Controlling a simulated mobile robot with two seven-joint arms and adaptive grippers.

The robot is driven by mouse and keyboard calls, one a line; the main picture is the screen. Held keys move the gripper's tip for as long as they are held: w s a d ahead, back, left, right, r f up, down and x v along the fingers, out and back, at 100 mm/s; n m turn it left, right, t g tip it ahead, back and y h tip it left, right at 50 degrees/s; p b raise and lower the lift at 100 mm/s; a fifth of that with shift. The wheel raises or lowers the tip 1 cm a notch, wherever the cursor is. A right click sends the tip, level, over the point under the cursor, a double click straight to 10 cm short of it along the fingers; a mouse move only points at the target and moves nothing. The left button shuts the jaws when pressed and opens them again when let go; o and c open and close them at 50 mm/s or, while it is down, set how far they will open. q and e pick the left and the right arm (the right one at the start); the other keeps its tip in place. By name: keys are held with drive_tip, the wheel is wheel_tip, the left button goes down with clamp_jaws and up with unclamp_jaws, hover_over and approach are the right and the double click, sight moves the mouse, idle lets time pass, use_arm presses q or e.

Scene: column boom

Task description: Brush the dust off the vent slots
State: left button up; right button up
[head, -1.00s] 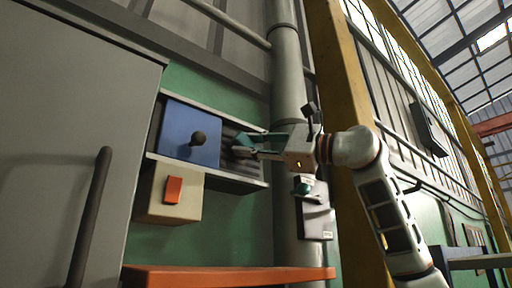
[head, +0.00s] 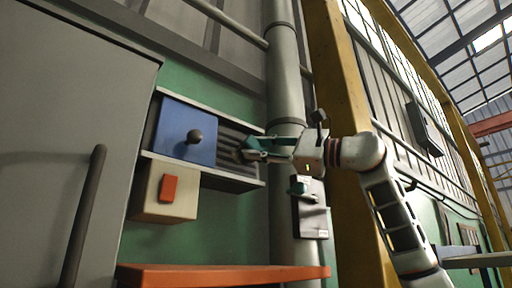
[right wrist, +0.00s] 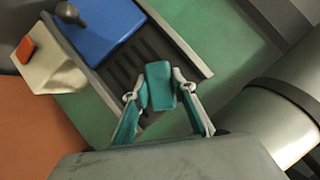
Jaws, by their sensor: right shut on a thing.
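The vent slots (head: 230,138) are dark bars in a recess on the green wall, right of a blue panel (head: 178,130) with a black knob. They also show in the right wrist view (right wrist: 121,70), beside the blue panel (right wrist: 98,25). My right gripper (head: 250,149) is in front of the right end of the slots. It is shut on a teal block-like piece, seen between the fingers in the right wrist view (right wrist: 160,84); whether it is a brush, and whether it touches the slots, I cannot tell. My left gripper is not in view.
A beige box (head: 150,205) with a red switch sits below the blue panel. An orange shelf (head: 220,274) runs beneath. A thick grey pipe (head: 286,75) and a yellow post (head: 345,90) stand to the right. A grey cabinet (head: 60,110) fills the left.

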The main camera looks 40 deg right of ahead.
drive_tip(key=shift+s+a, duration=0.15)
drive_tip(key=shift+a, duration=2.1)
drive_tip(key=shift+w+d+f, duration=0.1)
drive_tip(key=shift+d+f, duration=0.2)
drive_tip(key=shift+d, duration=0.45)
drive_tip(key=shift+w+d+f, duration=0.1)
drive_tip(key=shift+d+f, duration=0.15)
drive_tip(key=shift+d, duration=0.55)
drive_tip(key=shift+d+f, duration=0.3)
drive_tip(key=shift+d, duration=0.45)
drive_tip(key=s, duration=0.6)
drive_tip(key=shift+d, duration=0.2)
drive_tip(key=shift+s+d, duration=0.15)
drive_tip(key=shift+s, duration=1.3)
